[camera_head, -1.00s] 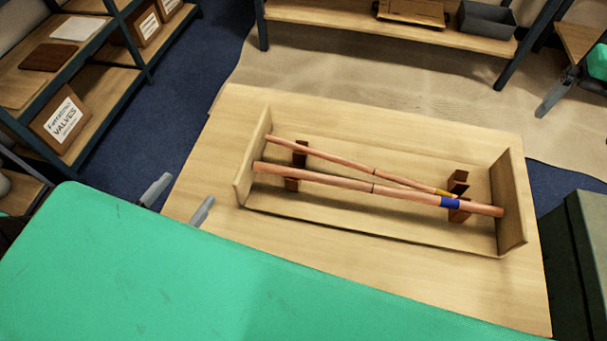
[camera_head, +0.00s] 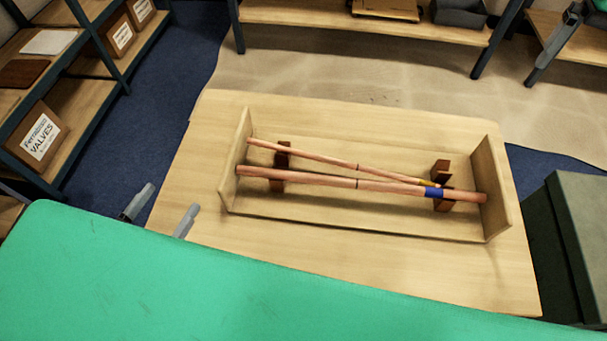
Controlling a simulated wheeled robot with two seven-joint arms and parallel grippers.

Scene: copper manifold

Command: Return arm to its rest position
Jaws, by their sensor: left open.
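My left gripper (camera_head: 162,211) shows as two grey fingers set apart, open and empty, at the left edge of the wooden table. My green arm covers the foreground. A grey part of my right gripper (camera_head: 552,45) shows at the upper right beside green arm casing; its jaw opening is unclear. On the table, a wooden tray (camera_head: 300,218) with two end walls holds a thicker copper pipe (camera_head: 300,178) with a blue band and a thinner copper pipe (camera_head: 310,155) with a yellow band. The pipes converge toward the right across dark brown supports (camera_head: 283,155). Both grippers are clear of them.
The wooden table (camera_head: 330,270) is bare around the tray. A shelf with boxes (camera_head: 40,138) stands at the left. Another shelf (camera_head: 330,18) with a grey bin (camera_head: 458,13) runs along the back. A dark green box (camera_head: 585,220) stands right of the table.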

